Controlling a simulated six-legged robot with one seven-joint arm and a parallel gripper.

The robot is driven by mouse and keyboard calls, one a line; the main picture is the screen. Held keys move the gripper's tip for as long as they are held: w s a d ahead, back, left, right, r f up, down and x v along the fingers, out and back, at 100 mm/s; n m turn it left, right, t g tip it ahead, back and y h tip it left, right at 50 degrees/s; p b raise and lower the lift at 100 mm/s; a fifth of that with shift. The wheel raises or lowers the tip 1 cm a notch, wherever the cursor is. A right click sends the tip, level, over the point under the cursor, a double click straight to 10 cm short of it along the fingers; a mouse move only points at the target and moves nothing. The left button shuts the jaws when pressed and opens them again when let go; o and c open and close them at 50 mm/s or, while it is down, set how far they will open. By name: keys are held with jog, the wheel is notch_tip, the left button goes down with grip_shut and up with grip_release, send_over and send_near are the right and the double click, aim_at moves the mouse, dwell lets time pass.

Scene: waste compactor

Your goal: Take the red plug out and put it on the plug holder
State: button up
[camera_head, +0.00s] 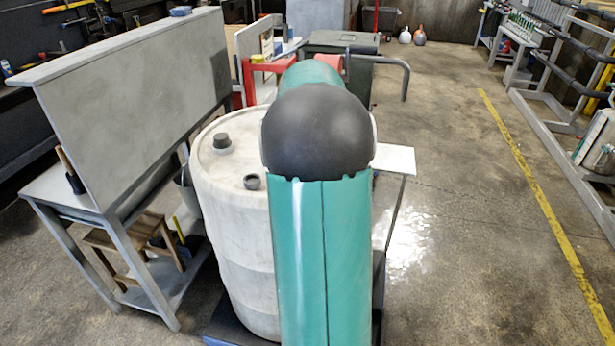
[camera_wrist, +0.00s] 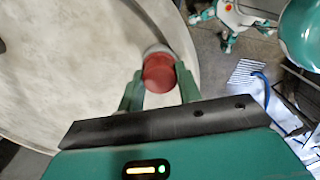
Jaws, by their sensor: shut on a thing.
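My gripper (camera_wrist: 159,88) is shut on the red plug (camera_wrist: 158,73), with one green finger on each side of it. The plug is round and red, with a pale grey ring behind it. It appears over the rim side of a big whitish drum top (camera_wrist: 75,60); I cannot tell whether it is seated or lifted. In the head view the white drum (camera_head: 235,240) stands left of my green arm, with two dark grey caps on its top. My arm hides the drum's right part and my gripper there. I cannot identify the plug holder for certain.
A white flat plate (camera_head: 395,158) on a thin post stands right of my arm. A grey workbench with a tall panel (camera_head: 135,85) is close on the left. Racks (camera_head: 575,100) line the right. Open concrete floor (camera_head: 450,220) lies right, with a yellow line.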

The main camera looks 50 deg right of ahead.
jog(key=n, duration=0.4)
jog(key=o, duration=1.2)
jog(key=shift+c, duration=0.4)
jog(key=shift+c, duration=0.2)
jog(key=m, duration=0.4)
jog(key=shift+m, duration=0.4)
jog(key=m, duration=1.5)
jog(key=shift+m, duration=0.3)
